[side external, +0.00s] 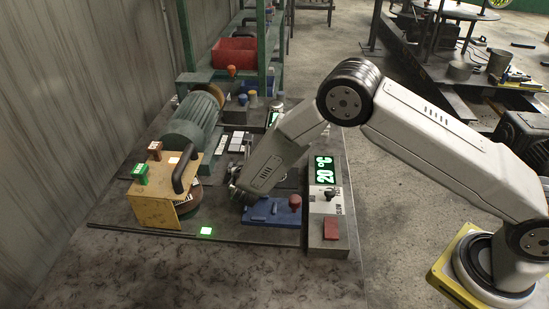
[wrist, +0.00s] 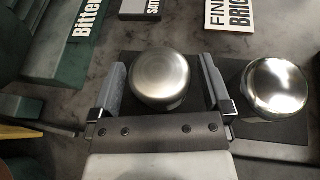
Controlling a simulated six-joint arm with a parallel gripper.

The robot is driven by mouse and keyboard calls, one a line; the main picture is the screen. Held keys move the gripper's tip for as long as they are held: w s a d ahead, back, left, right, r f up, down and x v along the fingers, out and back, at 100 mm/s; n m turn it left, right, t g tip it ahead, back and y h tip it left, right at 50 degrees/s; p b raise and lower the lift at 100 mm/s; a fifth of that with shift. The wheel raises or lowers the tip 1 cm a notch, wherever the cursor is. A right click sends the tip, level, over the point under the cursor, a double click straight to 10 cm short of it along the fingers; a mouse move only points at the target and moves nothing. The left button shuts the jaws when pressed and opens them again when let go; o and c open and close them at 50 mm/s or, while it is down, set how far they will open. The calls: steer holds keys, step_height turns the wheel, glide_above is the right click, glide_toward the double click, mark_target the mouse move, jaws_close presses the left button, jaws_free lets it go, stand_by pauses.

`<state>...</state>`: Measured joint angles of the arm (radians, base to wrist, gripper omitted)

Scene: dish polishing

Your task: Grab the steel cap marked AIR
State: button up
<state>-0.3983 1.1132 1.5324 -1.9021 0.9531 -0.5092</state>
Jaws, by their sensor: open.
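In the wrist view, a round steel cap (wrist: 160,76) with a dull, brushed top stands on a dark plate. My gripper (wrist: 162,64) is open, with one finger on each side of this cap; I cannot tell whether either finger touches it. A second, shinier steel cap (wrist: 272,88) stands to the right, outside the right finger. No AIR marking is readable on either cap. In the side external view, my gripper (side external: 237,190) is low over the bench, left of the blue plate, and the caps cannot be made out there.
A wooden box (side external: 152,210) with a black handle stands left of my gripper. A teal motor (side external: 192,122) is behind it. A blue plate (side external: 270,212) and a control box (side external: 323,242) reading 20 °C are to the right. The bench front is mostly clear.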

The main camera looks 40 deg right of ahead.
stand_by(0.3)
steer(key=c, duration=1.3)
steer(key=shift+c, duration=0.2)
steer(key=shift+r, duration=0.15)
steer(key=shift+r, duration=0.7)
steer(key=s+d+r, duration=0.2)
steer(key=s+r, duration=0.9)
steer(key=s, duration=0.3)
steer(key=shift+r, duration=0.2)
steer(key=shift+w, duration=0.1)
